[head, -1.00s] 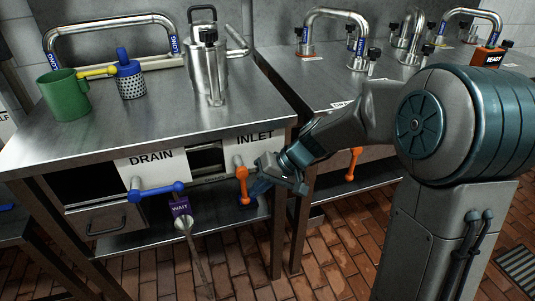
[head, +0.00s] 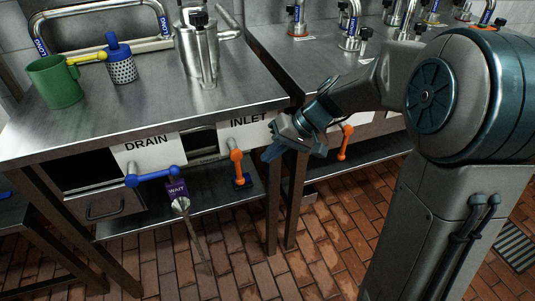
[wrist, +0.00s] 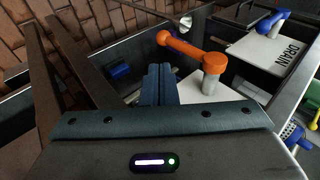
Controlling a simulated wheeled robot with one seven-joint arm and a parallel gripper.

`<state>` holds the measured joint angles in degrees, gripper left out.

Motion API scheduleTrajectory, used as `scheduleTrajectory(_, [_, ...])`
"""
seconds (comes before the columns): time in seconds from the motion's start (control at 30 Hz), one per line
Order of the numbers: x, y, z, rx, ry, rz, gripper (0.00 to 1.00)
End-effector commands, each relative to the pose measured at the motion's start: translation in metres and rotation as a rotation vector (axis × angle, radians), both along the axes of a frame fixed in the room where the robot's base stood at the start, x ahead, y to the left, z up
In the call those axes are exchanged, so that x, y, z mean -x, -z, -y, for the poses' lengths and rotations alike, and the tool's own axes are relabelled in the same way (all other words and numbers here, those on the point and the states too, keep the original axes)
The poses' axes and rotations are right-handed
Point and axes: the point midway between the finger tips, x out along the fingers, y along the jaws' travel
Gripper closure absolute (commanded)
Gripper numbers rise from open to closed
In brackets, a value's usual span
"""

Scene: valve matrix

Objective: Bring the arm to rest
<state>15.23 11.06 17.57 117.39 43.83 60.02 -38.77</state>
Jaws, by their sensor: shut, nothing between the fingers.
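My gripper (head: 272,152) is in front of the table edge in the head view, to the right of the orange INLET valve handle (head: 237,168). Its fingers are together and empty; they also show in the wrist view (wrist: 158,84). The orange handle hangs downward in the head view. In the wrist view the same handle (wrist: 190,50) is beyond and right of the fingertips, with a gap between. The blue DRAIN handle (head: 153,176) lies roughly horizontal in the head view, and part of it shows in the wrist view (wrist: 272,22).
A purple WAIT sign (head: 177,189) is under the DRAIN valve. A green mug (head: 55,82), a blue-topped shaker (head: 121,66) and a steel pot (head: 198,50) stand on the table (head: 150,112). Another orange handle (head: 345,141) is right of my gripper. Brick floor is open in front.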

Motion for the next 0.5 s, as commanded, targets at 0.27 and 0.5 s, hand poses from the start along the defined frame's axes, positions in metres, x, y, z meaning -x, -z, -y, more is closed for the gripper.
scheduleTrajectory(0.27, [0.0,0.0,0.0,0.001,0.0,0.0,1.0])
scheduleTrajectory(0.5, [0.015,-0.031,0.009,0.073,0.013,0.0,1.0])
